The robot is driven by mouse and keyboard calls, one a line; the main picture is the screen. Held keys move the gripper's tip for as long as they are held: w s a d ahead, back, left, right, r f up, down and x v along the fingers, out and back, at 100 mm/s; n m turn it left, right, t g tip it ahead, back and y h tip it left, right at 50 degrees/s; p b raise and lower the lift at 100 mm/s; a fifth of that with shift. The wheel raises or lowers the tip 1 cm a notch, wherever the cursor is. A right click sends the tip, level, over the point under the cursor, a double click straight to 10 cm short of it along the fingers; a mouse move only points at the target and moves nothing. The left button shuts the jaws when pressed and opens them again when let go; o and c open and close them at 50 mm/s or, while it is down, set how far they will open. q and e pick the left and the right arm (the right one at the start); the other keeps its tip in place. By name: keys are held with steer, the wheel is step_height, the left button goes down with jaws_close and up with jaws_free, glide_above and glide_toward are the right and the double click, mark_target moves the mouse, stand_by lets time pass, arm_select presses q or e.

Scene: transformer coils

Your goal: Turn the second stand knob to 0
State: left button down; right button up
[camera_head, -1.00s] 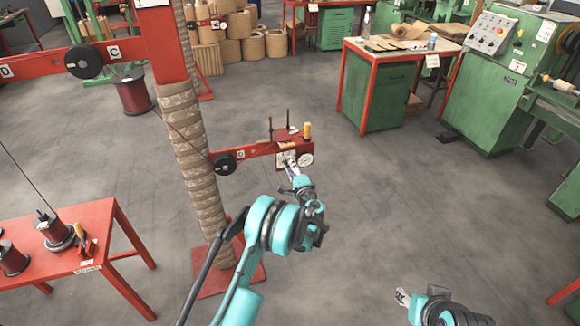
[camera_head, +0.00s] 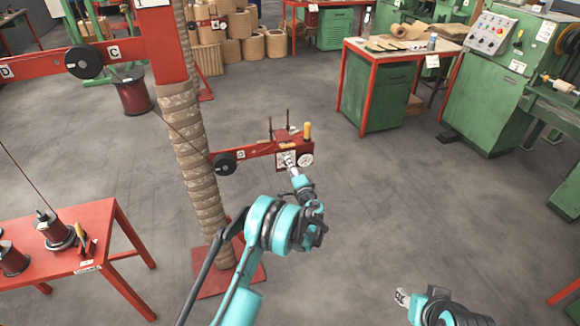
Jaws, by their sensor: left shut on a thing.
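The stand (camera_head: 188,160) is a red post wrapped in tan rope. A red arm reaches right from it and carries a black pulley (camera_head: 224,164). At the arm's end is a red box (camera_head: 283,146) with a white dial plate (camera_head: 283,160), a round white gauge (camera_head: 306,160) and a yellow-orange handle (camera_head: 307,130) on top. My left gripper (camera_head: 291,163) is at the front of the dial plate, shut on the knob, which it mostly hides. The knob's pointer and numbers are too small to read. My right gripper (camera_head: 402,297) is at the lower right, away from the stand; its fingers are small and unclear.
A red table (camera_head: 95,225) with wire spools stands at the left. A green workbench (camera_head: 375,90) and a green machine with a control panel (camera_head: 490,70) stand at the back right. The grey floor between is clear.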

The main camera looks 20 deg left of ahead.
arm_select(q)
steer(key=c, duration=1.2)
jaws_free()
steer(key=v, duration=1.2)
